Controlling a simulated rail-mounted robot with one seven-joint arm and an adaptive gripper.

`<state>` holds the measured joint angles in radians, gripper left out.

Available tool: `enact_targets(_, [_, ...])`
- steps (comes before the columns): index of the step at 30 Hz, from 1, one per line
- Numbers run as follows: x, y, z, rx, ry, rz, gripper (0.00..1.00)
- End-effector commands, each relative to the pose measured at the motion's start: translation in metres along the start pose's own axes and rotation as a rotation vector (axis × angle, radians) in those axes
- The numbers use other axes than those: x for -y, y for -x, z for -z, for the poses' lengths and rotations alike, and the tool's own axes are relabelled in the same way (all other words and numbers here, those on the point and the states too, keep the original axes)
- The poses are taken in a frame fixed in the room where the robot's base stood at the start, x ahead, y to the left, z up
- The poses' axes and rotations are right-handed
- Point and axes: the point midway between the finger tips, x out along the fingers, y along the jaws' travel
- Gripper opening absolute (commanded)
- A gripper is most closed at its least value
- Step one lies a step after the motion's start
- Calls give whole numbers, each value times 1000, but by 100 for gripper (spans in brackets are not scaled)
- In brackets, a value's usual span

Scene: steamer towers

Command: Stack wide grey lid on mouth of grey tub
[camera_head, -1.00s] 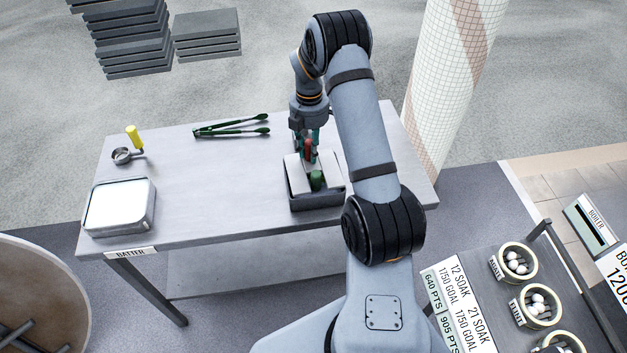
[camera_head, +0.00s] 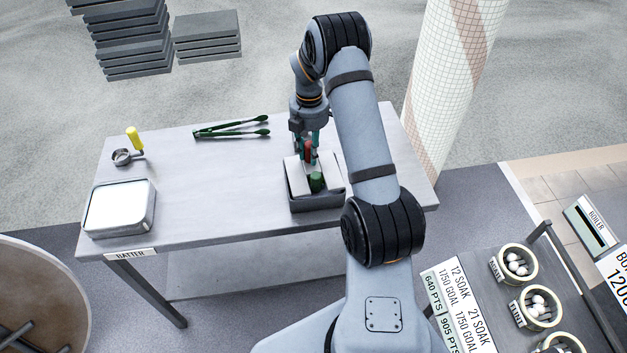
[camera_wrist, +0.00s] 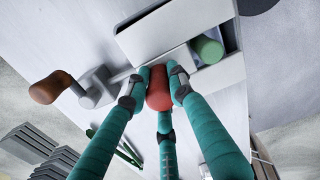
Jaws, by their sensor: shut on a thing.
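The grey tub (camera_head: 318,203) stands on the table near its right end. My gripper (camera_head: 308,155) is over it, with teal fingers closed around a red knob (camera_wrist: 159,88). A pale grey slab, seemingly the wide lid (camera_head: 297,178), lies below the fingers over the left part of the tub's mouth and looks tilted. It also shows in the wrist view (camera_wrist: 170,30). A green cylinder (camera_head: 316,182) stands at the tub's front part, beside the slab; it shows in the wrist view too (camera_wrist: 208,50). The fingers hide where the knob joins the slab.
Green tongs (camera_head: 232,127) lie at the table's back. A yellow-handled scoop (camera_head: 128,148) and a pale-topped tray (camera_head: 119,207) are at the left. A brown-knobbed metal piece (camera_wrist: 60,88) is near the gripper in the wrist view. The table's middle is clear.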

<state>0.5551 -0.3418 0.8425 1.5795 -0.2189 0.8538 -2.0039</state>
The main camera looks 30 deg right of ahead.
Motion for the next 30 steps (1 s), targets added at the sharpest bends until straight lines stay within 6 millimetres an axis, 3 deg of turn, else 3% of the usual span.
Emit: enact_targets(30, [0,-4,0,0,0,-1,0])
